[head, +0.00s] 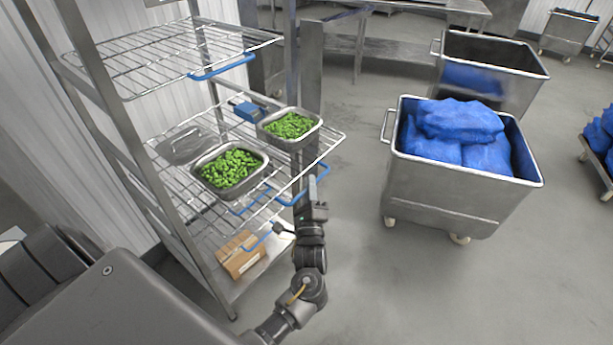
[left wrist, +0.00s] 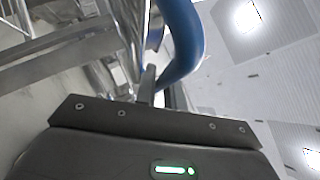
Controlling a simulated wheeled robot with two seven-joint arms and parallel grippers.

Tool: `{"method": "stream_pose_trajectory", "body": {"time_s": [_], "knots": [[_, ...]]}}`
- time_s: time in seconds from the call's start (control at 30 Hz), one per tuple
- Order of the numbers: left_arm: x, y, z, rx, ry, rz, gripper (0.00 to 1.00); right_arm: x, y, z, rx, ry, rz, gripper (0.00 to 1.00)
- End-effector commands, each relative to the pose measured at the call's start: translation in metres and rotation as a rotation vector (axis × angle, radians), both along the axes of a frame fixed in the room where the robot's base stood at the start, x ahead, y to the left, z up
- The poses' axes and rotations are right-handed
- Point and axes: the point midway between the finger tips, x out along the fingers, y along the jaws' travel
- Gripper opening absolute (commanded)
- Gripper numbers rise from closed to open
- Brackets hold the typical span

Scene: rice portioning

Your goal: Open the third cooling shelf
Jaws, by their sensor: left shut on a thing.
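The wire cooling shelves stand in a metal rack at the left of the head view. One wire shelf (head: 333,138) bears two metal trays of green vegetables and sticks out of the rack toward the right. Its blue handle (head: 290,201) runs along its front edge. My left gripper (head: 312,186) is at this handle, shut on it. In the left wrist view the blue handle (left wrist: 184,35) rises past the fingers, which are partly hidden. A higher wire shelf (head: 160,55) has its own blue handle (head: 222,67). My right gripper is not in view.
A cardboard box (head: 241,255) lies low in the rack. A metal cart (head: 440,195) with blue bags stands to the right, and another cart (head: 505,55) is behind it. Clear floor lies between rack and carts.

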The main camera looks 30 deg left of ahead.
Motion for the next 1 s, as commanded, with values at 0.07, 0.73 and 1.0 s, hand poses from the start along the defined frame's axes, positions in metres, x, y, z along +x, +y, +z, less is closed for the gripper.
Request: {"method": "stream_pose_trajectory", "body": {"time_s": [0.07, 0.73, 1.0], "knots": [[-0.0014, -0.0035, 0.0010, 0.000, -0.001, 0.004, 0.00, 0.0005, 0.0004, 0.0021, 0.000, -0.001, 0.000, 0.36], [-0.0016, -0.0085, 0.0003, 0.001, -0.002, 0.002, 0.32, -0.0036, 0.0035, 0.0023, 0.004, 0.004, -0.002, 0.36], [-0.0018, -0.0086, -0.0002, 0.001, -0.001, 0.003, 0.32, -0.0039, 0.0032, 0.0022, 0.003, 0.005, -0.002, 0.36]]}}
